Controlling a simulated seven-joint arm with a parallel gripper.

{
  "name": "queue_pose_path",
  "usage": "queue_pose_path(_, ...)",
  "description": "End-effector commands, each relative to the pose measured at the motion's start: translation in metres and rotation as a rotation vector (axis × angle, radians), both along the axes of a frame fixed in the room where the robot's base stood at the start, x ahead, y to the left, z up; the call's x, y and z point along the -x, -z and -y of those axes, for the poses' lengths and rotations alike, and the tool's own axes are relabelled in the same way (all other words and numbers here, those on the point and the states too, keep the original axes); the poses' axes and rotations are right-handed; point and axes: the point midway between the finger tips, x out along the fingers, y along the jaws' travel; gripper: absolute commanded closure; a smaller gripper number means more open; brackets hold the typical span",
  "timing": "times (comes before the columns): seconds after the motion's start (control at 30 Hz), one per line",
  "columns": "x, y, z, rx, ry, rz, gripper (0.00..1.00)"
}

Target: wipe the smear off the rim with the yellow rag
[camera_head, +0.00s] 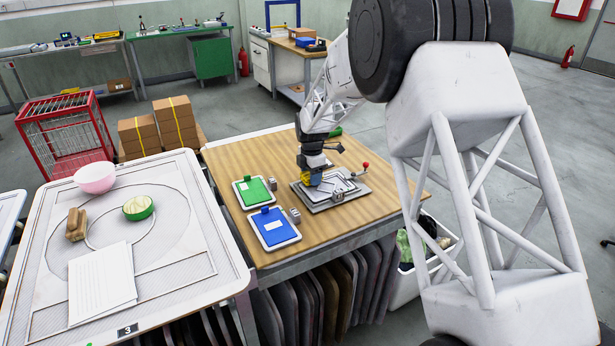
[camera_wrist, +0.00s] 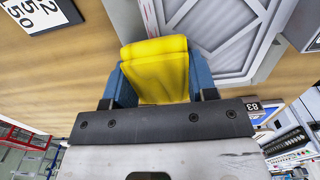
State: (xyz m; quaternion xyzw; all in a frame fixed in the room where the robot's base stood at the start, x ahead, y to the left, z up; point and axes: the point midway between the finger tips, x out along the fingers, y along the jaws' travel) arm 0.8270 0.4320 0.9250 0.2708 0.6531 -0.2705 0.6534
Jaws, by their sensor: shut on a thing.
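My gripper (camera_head: 314,178) is shut on the yellow rag. The rag (camera_wrist: 157,70) is a folded yellow pad between two blue fingers in the wrist view. In the head view my gripper is at the left edge of a grey framed plate (camera_head: 316,204) on the wooden table. In the wrist view the plate's pale rim (camera_wrist: 172,38) lies right beside the rag. I cannot tell whether the rag touches the rim. I cannot make out the smear in either view; the rag and gripper may hide it.
A green-topped pad (camera_head: 252,191) and a blue-topped pad (camera_head: 275,228) lie left of the plate, with small numbered blocks near them. A red-knobbed lever (camera_head: 365,165) stands at the plate's back right. A white tray table (camera_head: 60,215) holds a pink bowl (camera_head: 95,177). The table's front right is clear.

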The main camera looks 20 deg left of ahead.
Motion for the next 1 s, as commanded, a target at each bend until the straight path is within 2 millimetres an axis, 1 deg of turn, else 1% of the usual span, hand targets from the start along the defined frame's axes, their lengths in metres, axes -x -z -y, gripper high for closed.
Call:
queue_pose_path(0.03,-0.002,-0.003,0.002,0.0,0.001,0.0,0.73)
queue_pose_path(0.17,-0.01,0.002,0.011,0.001,0.002,-0.002,0.73)
queue_pose_path(0.2,-0.013,-0.002,0.014,0.001,0.002,-0.001,0.73)
queue_pose_path(0.3,-0.02,0.002,0.02,0.001,0.002,-0.001,0.73)
queue_pose_path(0.33,-0.022,-0.002,0.022,-0.001,0.001,0.001,0.73)
queue_pose_path(0.47,-0.03,0.002,0.03,0.001,0.001,-0.002,0.73)
queue_pose_path(0.5,-0.032,-0.003,0.032,0.0,0.002,0.0,0.73)
queue_pose_path(0.6,-0.039,0.001,0.04,0.001,0.002,-0.002,0.73)
queue_pose_path(0.67,-0.043,-0.003,0.043,0.0,0.001,0.0,0.73)
queue_pose_path(0.77,-0.049,0.001,0.049,0.0,0.001,-0.001,0.73)
queue_pose_path(0.83,-0.054,-0.003,0.053,0.0,0.002,0.0,0.73)
queue_pose_path(0.93,-0.06,0.001,0.06,0.001,0.002,-0.002,0.73)
queue_pose_path(1.0,-0.063,-0.003,0.064,0.0,0.001,0.0,0.73)
